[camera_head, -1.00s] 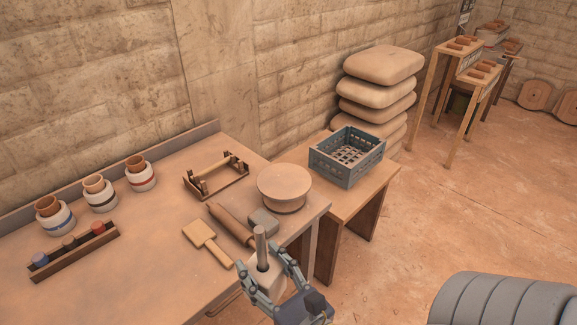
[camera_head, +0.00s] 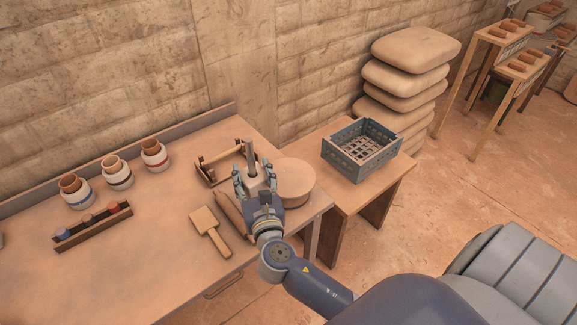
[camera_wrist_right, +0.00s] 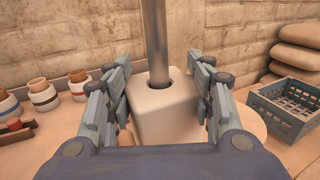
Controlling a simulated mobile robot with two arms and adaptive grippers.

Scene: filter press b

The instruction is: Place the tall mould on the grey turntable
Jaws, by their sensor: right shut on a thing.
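My right gripper (camera_head: 255,180) is shut on the sides of a pale block with a hole in its top and a grey rod (camera_head: 250,158) standing in it; I take this as the tall mould. The block (camera_wrist_right: 168,118) shows upright between the fingers in the wrist view. A round turntable (camera_head: 296,178) with a tan-looking top stands just right of and behind the gripper, partly hidden by it. I cannot tell whether block and turntable touch. My left gripper is not in view.
A wooden rack (camera_head: 211,172) stands close left of the held block. A rolling pin (camera_head: 228,208) and a paddle (camera_head: 208,228) lie in front. A blue crate (camera_head: 357,168) is on the side table at right. Several jars (camera_head: 117,172) stand at left.

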